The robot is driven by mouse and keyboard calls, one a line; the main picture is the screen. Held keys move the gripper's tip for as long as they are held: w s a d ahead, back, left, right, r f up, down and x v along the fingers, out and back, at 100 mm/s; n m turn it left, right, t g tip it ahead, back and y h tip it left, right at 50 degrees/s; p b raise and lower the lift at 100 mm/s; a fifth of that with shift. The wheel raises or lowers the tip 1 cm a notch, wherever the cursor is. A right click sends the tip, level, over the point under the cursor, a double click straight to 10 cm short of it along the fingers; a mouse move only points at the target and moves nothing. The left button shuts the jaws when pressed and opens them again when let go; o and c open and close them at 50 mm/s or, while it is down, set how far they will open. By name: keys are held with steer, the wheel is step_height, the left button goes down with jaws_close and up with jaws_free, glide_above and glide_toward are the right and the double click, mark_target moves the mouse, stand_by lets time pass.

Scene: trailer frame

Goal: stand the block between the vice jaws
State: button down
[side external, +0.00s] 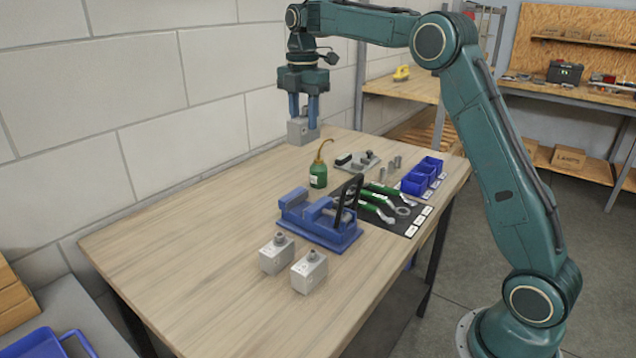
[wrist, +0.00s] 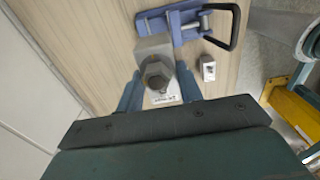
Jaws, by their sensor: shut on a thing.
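A grey metal block (side external: 301,133) is held between the blue fingers of my gripper (side external: 303,112) at the far end of the table, near the wall. I cannot tell whether its underside is clear of the table. In the wrist view the block (wrist: 155,50) sits between my fingertips (wrist: 160,88), with a bolt head on the side facing the camera. The blue vice (side external: 318,218) stands mid-table, closer to the camera than my gripper, with a black handle loop. Its jaws look apart, with nothing seen between them. The vice also shows at the top of the wrist view (wrist: 180,28).
Two similar grey blocks (side external: 276,254) (side external: 309,271) stand before the vice. A green oil can (side external: 318,174) with a tall spout stands between my gripper and the vice. Green-handled tools on a dark mat (side external: 408,225) and blue bins (side external: 422,176) lie right. The table's front left is clear.

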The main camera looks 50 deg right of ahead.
mark_target(304, 142)
step_height(304, 142, down, 14)
stand_by(0.5)
steer(key=shift+f, duration=0.15)
steer(key=shift+f, duration=2.05)
steer(key=shift+f, duration=0.15)
steer(key=c, duration=0.9)
jaws_free()
step_height(304, 142, up, 11)
steer(key=shift+r, duration=0.6)
